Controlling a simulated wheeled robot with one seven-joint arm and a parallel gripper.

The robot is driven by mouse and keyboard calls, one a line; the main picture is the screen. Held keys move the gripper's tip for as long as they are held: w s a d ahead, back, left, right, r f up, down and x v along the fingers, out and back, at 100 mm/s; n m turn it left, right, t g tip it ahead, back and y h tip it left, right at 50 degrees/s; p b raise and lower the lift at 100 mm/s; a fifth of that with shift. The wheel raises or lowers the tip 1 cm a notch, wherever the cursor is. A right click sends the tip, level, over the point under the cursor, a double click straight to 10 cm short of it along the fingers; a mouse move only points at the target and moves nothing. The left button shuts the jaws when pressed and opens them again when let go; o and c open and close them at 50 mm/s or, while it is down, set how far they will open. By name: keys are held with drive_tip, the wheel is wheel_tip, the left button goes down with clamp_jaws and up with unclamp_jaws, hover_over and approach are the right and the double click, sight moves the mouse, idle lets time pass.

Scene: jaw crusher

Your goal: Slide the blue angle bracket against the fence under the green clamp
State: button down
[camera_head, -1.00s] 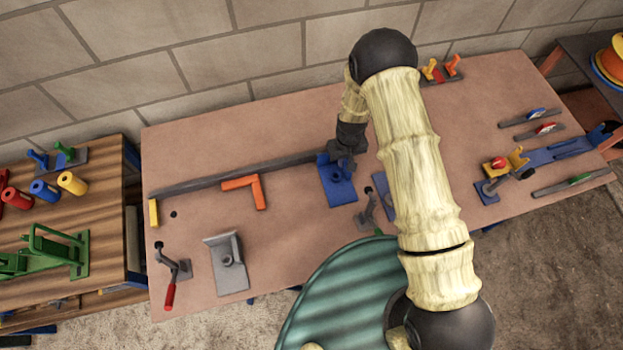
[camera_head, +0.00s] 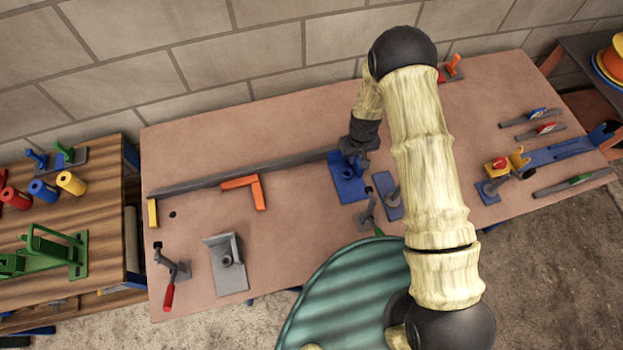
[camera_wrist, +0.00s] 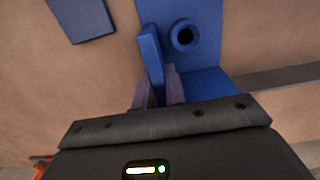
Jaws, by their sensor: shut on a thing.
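The blue angle bracket (camera_head: 347,187) lies on the table at the right end of the dark fence (camera_head: 245,173). My gripper (camera_head: 355,152) is shut on its upright flange. The wrist view shows the fingers (camera_wrist: 157,88) on either side of that flange, and the bracket's plate (camera_wrist: 205,55) with its round boss. The fence (camera_wrist: 280,76) runs up to the bracket's edge there; I cannot tell whether they touch. The green-handled clamp (camera_head: 368,208) stands just right of and in front of the bracket, partly hidden by my arm.
An orange square (camera_head: 257,192) lies by the fence, with a yellow stop (camera_head: 153,212) at its left end. A grey bracket (camera_head: 229,270) and a red-handled clamp (camera_head: 171,270) are front left. A blue plate (camera_head: 388,196) lies right of the bracket. The table's middle is clear.

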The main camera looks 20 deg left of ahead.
drive_tip(key=shift+w+a, duration=0.1)
drive_tip(key=shift+w, duration=0.05)
drive_tip(key=shift+w+a+b, duration=0.5)
drive_tip(key=shift+w+a, duration=0.05)
drive_tip(key=shift+w, duration=0.1)
idle(0.4)
drive_tip(key=c, duration=1.4)
unclamp_jaws()
drive_tip(key=shift+o, duration=0.2)
drive_tip(key=shift+r+p, duration=2.4)
drive_tip(key=shift+r, duration=1.6)
